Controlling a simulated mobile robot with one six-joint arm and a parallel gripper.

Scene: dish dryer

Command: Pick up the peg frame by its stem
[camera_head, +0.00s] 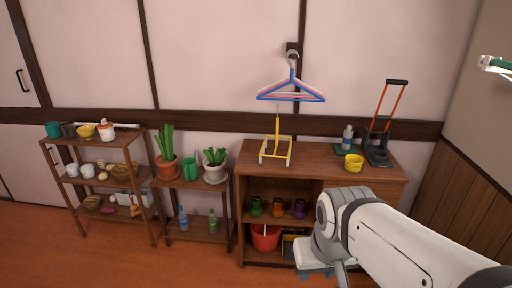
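The peg frame (276,152) is a yellow rectangular frame with pale parts along its lower edges. It stands on the left part of the brown cabinet top, and its thin yellow stem (277,127) rises upright from it. The top of the stem is close below the hangers in the picture; I cannot tell whether they touch. My white and grey arm fills the lower right, folded in front of the cabinet, apart from the peg frame. I cannot make out my gripper's fingers.
Blue, pink and white hangers (291,91) hang from a wall hook (292,56) above the peg frame. A yellow bowl (354,162), a bottle (347,138) and a dark rack with orange bars (381,130) stand to the right. The cabinet top (319,163) between is clear. A potted plant (215,166) stands left.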

